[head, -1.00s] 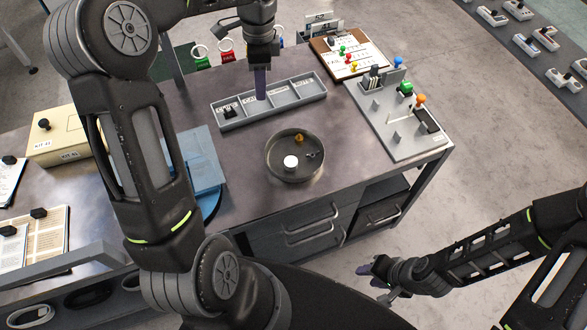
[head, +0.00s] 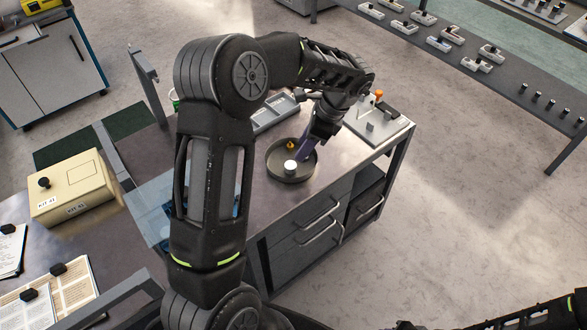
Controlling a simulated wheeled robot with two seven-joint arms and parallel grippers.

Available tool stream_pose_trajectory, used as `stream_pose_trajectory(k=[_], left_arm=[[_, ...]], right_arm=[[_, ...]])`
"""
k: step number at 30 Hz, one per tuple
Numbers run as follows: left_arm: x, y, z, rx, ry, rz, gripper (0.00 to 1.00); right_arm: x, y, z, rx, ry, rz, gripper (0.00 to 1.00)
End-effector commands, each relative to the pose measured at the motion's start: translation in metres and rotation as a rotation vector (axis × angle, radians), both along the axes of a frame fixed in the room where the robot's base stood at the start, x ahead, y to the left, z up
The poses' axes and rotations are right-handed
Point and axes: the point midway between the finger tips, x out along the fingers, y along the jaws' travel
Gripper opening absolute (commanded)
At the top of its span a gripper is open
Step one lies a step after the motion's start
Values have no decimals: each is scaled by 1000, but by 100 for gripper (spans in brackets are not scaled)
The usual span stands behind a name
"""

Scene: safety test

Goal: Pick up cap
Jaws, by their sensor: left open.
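A small white round piece, which looks like the cap (head: 290,167), lies in a dark round dish (head: 287,178) on the workbench. A small gold-orange piece (head: 290,146) lies in the same dish, towards its far side. My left gripper (head: 305,152) points down over the right part of the dish, close beside the white piece. It is open and holds nothing that I can see. Its fingers hide part of the dish's right inside. Only a dark sliver of my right gripper (head: 405,325) shows at the bottom edge.
A grey compartment tray (head: 272,114) stands behind the dish, partly hidden by my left arm. A grey panel with knobs (head: 378,128) is at the bench's far right. A cream box (head: 74,189) and papers (head: 60,292) lie left. The bench right of the dish is clear.

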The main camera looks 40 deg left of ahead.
Motion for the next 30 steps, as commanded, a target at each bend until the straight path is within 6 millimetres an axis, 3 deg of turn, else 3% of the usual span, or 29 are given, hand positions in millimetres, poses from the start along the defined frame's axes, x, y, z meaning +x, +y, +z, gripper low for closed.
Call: stream_pose_trajectory(k=[9, 20, 30], left_arm=[[-4, 9, -23, -1, 0, 0, 41], [-5, 10, -27, -1, 2, 1, 41], [-14, 24, -67, -1, 3, 0, 41]], right_arm=[[-1, 0, 1, 0, 1, -1, 36], [-1, 0, 2, 0, 1, -1, 36], [-1, 0, 8, 0, 2, 0, 36]])
